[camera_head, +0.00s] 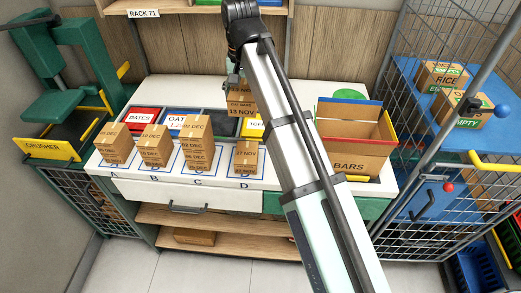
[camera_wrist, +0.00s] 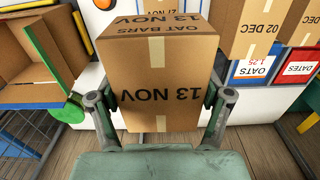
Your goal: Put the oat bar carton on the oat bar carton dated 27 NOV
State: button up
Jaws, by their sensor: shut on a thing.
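My gripper (camera_head: 234,82) is shut on an oat bar carton (camera_head: 241,104) marked 13 NOV, held up behind the row of cartons in the head view. In the wrist view the held carton (camera_wrist: 162,82) sits between the two fingers (camera_wrist: 160,102), its date upside down. The oat bar carton dated 27 NOV (camera_head: 246,158) stands on the white counter at spot D, nearer the camera than the held carton. Part of its top (camera_wrist: 172,6) shows beyond the held carton in the wrist view. My arm hides part of the held carton's right side.
An open BARS box (camera_head: 352,155) stands right of my arm. Coloured price signs (camera_head: 143,119) line the back. Bare counter (camera_head: 222,178) lies between C and D.

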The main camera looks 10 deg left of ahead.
aim_at(246, 152)
jog(key=f+p, duration=0.2)
jog(key=f, duration=0.7)
jog(key=f+p, duration=0.2)
jog(key=f, duration=0.8)
jog(key=shift+a+f, duration=0.2)
jog(key=shift+f, duration=0.1)
jog(key=shift+f, duration=0.15)
jog(key=o, duration=1.2)
jog(key=shift+o, duration=0.2)
notch_tip(246, 152, up, 12)
jog(key=b, duration=0.3)
jog(key=shift+r, duration=0.2)
